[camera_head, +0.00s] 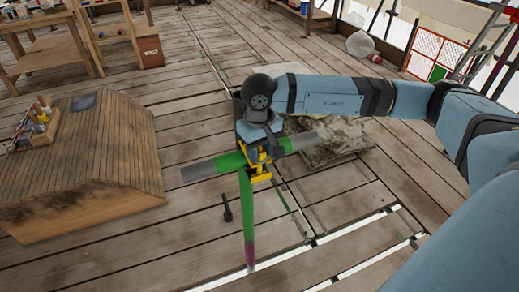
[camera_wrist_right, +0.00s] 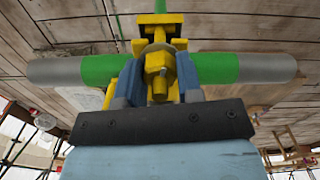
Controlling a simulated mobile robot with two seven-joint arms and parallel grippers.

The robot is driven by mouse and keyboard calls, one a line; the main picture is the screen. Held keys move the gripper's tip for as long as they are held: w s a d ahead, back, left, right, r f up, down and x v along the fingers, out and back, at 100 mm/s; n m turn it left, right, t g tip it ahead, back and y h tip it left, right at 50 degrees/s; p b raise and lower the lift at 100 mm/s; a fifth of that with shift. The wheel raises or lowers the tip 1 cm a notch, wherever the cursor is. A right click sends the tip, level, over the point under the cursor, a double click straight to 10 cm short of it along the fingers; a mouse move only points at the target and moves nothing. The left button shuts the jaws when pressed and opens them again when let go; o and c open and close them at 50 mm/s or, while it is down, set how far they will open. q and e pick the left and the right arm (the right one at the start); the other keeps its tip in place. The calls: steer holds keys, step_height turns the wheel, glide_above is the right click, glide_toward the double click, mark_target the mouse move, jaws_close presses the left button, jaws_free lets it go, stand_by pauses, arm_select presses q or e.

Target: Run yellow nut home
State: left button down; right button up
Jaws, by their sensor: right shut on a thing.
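A yellow clamp (camera_head: 261,174) joins a level green tube with grey ends (camera_head: 229,162) to an upright green tube (camera_head: 247,215) with a purple lower end. My right gripper (camera_head: 257,152) is at this joint and hides part of it. In the right wrist view, the yellow nut (camera_wrist_right: 159,64) sits between the two blue fingers of my right gripper (camera_wrist_right: 158,78), which is shut on it. The nut is in front of the yellow clamp (camera_wrist_right: 158,20) and the level green tube (camera_wrist_right: 220,67). The left gripper is not in view.
A wooden slatted block (camera_head: 85,150) with a tool holder (camera_head: 38,125) stands at the left. A grey rubble-like heap (camera_head: 325,140) lies behind the joint. A small dark tool (camera_head: 227,208) is on the plank floor. Bright gaps show between planks at the front right.

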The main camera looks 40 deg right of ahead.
steer(key=shift+f+m+b, duration=0.2)
steer(key=shift+m+b, duration=0.55)
steer(key=shift+m, duration=0.05)
steer(key=m+b, duration=0.2)
steer(key=shift+m, duration=0.3)
steer(key=m+b, duration=0.2)
steer(key=shift+m, duration=0.3)
steer(key=m+b, duration=0.2)
steer(key=m, duration=0.2)
steer(key=shift+r, duration=0.1)
steer(key=shift+m+b, duration=0.35)
steer(key=shift+m, duration=0.35)
steer(key=shift+m+b, duration=0.35)
steer(key=shift+m, duration=0.55)
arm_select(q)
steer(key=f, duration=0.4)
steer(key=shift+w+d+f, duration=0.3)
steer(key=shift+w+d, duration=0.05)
arm_select(e)
steer(key=shift+r+m, duration=0.1)
steer(key=shift+m, duration=0.5)
